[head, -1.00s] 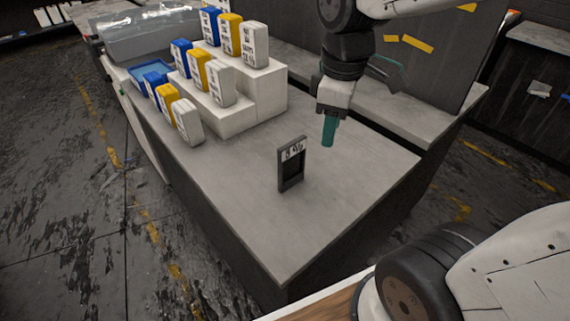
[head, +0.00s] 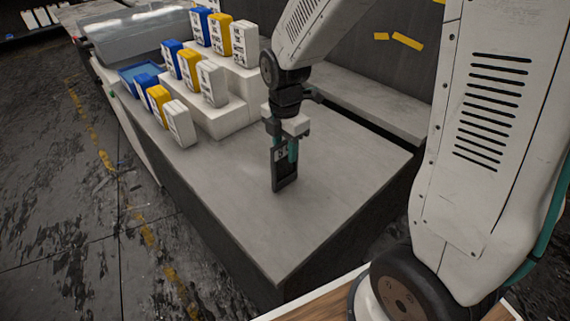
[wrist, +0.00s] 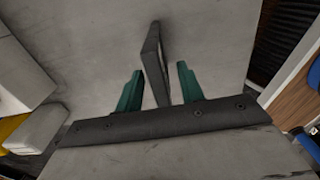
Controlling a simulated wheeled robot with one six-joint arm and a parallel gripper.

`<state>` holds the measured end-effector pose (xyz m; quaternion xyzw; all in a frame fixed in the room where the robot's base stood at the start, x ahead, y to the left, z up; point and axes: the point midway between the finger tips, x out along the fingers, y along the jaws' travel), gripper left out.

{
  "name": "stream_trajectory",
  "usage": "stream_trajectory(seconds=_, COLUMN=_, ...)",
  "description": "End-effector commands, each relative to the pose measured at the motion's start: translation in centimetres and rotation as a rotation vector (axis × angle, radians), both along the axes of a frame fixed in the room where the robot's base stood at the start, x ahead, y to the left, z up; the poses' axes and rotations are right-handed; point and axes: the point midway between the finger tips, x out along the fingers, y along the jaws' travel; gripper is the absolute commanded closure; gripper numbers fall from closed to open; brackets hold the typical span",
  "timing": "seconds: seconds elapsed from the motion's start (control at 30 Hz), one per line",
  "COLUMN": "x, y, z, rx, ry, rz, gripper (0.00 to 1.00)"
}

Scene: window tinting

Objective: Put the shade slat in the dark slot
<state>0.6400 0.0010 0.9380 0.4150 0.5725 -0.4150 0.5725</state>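A thin dark slat with a framed face and a white label near its top, which I take for the shade slat (head: 286,180), stands upright on the grey counter. In the wrist view the slat (wrist: 154,62) rises between the two teal fingers. My gripper (head: 285,148) is over the slat's upper part, with a finger on either side. In the wrist view my gripper (wrist: 159,80) is open, with a gap between each finger and the slat. The slat's upper part is partly hidden by the gripper in the head view.
A stepped white stand (head: 229,121) with several blue, yellow and white boxes is left of my gripper. A blue tray (head: 138,71) lies behind it. The grey counter (head: 255,225) is clear in front of the slat. A raised ledge (head: 370,100) runs along the back right.

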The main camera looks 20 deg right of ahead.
Motion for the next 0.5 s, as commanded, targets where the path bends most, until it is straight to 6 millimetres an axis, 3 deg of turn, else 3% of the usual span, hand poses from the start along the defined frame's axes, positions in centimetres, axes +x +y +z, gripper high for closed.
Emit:
stream_trajectory(seconds=0.13, x=0.0, y=0.0, z=-1.7, rx=0.0, ry=0.003, rz=-0.001, gripper=0.62)
stream_trajectory(seconds=0.4, x=0.0, y=0.0, z=-2.0, rx=0.0, ry=0.0, rz=-0.001, gripper=0.62)
stream_trajectory(seconds=0.5, x=0.0, y=0.0, z=-2.0, rx=0.0, ry=0.0, rz=-0.001, gripper=0.87)
